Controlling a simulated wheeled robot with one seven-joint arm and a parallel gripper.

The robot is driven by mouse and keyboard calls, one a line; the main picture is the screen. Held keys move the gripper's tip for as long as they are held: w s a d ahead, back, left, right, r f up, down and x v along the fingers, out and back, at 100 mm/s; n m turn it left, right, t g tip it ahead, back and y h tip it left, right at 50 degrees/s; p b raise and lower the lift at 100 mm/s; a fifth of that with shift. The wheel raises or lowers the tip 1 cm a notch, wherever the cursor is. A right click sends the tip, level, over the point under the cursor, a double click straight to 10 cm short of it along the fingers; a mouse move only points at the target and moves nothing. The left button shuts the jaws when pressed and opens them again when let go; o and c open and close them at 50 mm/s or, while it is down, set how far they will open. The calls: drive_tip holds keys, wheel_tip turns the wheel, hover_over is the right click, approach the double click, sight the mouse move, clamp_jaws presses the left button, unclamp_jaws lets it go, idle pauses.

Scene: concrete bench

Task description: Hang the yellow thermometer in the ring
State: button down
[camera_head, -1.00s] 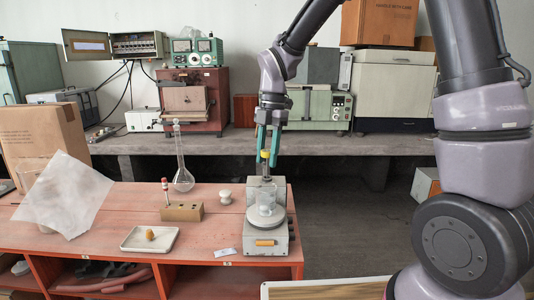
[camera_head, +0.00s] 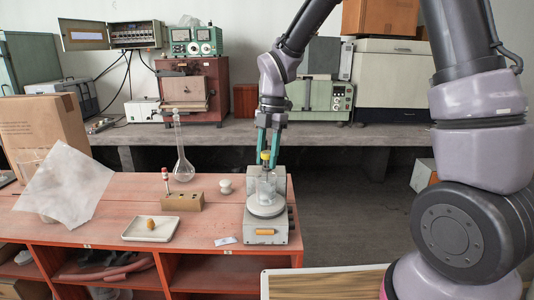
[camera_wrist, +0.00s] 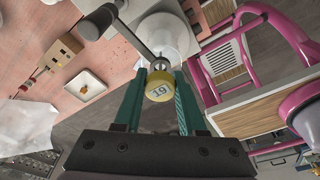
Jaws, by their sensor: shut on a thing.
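The yellow thermometer shows as a round yellow cap marked 19 (camera_wrist: 158,91) in the wrist view and a small yellow top (camera_head: 265,156) in the head view. My gripper (camera_head: 268,146) is shut on it from above, fingers pointing down; the fingers (camera_wrist: 159,82) also flank the cap in the wrist view. The thermometer's stem is mostly hidden. A small grey ring (camera_wrist: 160,64) on a rod shows just past the cap in the wrist view. I cannot tell whether the stem is inside it. A glass beaker (camera_head: 266,187) on the stirrer plate is under my gripper.
The stirrer (camera_head: 267,234) stands at the orange bench's right end. To its left are a white knob-shaped piece (camera_head: 225,187), a wooden block (camera_head: 183,202) holding a red-topped stick, a round flask (camera_head: 183,170) and a white tray (camera_head: 134,230).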

drive_tip(key=shift+f, duration=1.2)
drive_tip(key=shift+c, duration=2)
unclamp_jaws()
drive_tip(key=shift+o, duration=0.3)
drive_tip(key=o, duration=0.3)
drive_tip(key=shift+o, duration=0.2)
drive_tip(key=shift+r, duration=3.5)
